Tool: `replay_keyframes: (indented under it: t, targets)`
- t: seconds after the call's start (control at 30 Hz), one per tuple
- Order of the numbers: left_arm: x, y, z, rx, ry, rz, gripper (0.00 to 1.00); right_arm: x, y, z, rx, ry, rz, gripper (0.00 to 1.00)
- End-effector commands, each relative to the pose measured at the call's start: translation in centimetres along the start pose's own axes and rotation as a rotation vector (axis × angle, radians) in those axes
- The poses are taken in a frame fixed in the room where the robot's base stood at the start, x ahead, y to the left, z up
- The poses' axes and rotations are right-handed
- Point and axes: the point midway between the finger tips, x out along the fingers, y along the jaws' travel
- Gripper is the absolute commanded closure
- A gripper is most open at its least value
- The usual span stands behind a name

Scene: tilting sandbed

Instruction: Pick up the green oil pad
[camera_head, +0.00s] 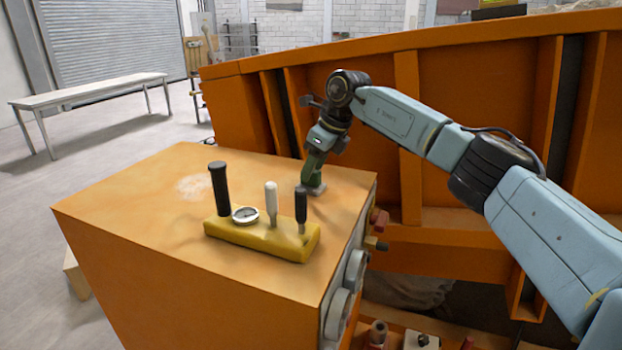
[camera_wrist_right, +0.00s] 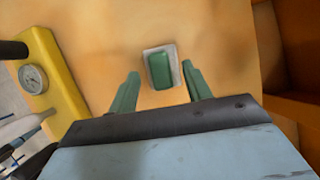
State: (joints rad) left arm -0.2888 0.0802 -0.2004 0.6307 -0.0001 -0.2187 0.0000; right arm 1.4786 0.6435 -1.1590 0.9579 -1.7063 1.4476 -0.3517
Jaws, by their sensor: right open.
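The green oil pad (camera_wrist_right: 159,71) lies on a small pale grey base (camera_wrist_right: 174,52) on top of the orange cabinet (camera_head: 130,190). In the right wrist view it sits between and just beyond the tips of my right gripper (camera_wrist_right: 161,76). The two green fingers are apart and nothing is held between them. In the head view my right gripper (camera_head: 314,176) points down over the cabinet's far right corner. There the pad is mostly hidden by the fingers, and the pale base (camera_head: 315,189) shows beneath them. My left gripper is not in view.
A yellow block (camera_head: 262,240) with a gauge (camera_head: 245,214), a black lever (camera_head: 219,190), a white lever (camera_head: 271,200) and a shorter black lever (camera_head: 301,207) stands left of my gripper. An orange sandbed wall (camera_head: 460,85) rises behind. The cabinet's left top is clear.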

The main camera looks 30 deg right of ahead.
Motion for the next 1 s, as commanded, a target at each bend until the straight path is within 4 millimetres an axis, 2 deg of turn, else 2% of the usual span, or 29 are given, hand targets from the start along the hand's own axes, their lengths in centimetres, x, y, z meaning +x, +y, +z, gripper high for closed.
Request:
replay_keyframes:
  t: [0.03, 0.2, 0.43, 0.8, 1.0]
  targets:
    - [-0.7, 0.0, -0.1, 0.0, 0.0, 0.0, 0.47, 0.6, 0.1, 0.0, 0.001, 0.002, 0.002, 0.51]
    - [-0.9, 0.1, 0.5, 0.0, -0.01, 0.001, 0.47, 2.4, 0.0, 0.0, 0.001, 0.0, 0.0, 0.51]
    - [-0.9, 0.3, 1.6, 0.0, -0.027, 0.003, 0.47, 2.6, 0.0, -0.1, 0.001, -0.001, -0.001, 0.51]
    - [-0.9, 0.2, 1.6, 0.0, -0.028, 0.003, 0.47, 2.6, 0.0, -0.1, 0.001, 0.0, -0.001, 0.98]
    - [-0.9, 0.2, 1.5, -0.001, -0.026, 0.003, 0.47, 2.5, 0.0, 0.0, 0.001, -0.001, -0.001, 0.99]
